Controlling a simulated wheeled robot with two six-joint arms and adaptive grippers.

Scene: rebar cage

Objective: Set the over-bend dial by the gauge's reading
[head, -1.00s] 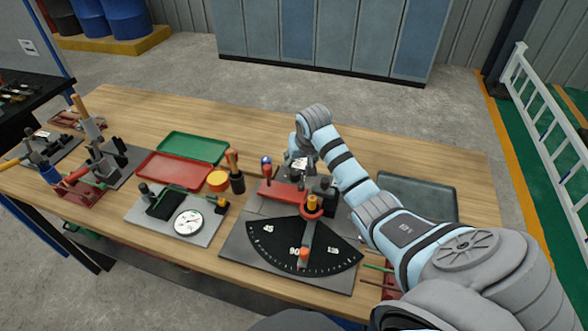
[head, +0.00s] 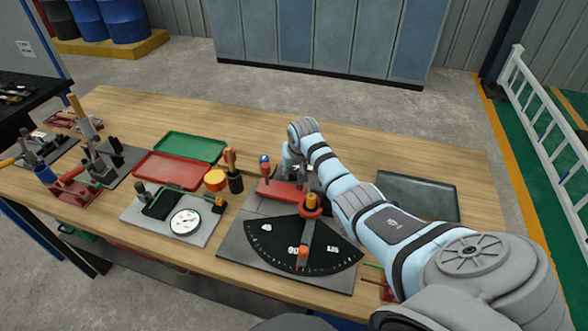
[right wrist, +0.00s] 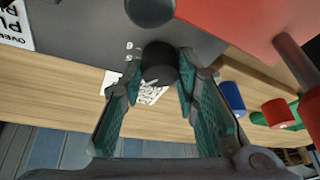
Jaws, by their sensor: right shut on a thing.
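The round white gauge (head: 185,222) with its needle sits on a grey plate at the front left of the bender; its reading is too small to tell. The bender (head: 273,235) has a black fan-shaped angle scale, a red block and an orange-topped post. In the right wrist view, a black round knob (right wrist: 158,62), apparently the over-bend dial, stands on a grey plate beside small printed digits. My right gripper (right wrist: 158,80) is shut on this knob, a fingertip on each side. In the head view my arm largely hides the gripper and knob. My left gripper is not in view.
A green tray (head: 190,147) and a red tray (head: 172,170) lie behind the gauge. A dark grey tray (head: 418,196) lies right of my arm. Screwdriver-like handles stand near the bender. Other fixtures (head: 75,185) fill the table's left end.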

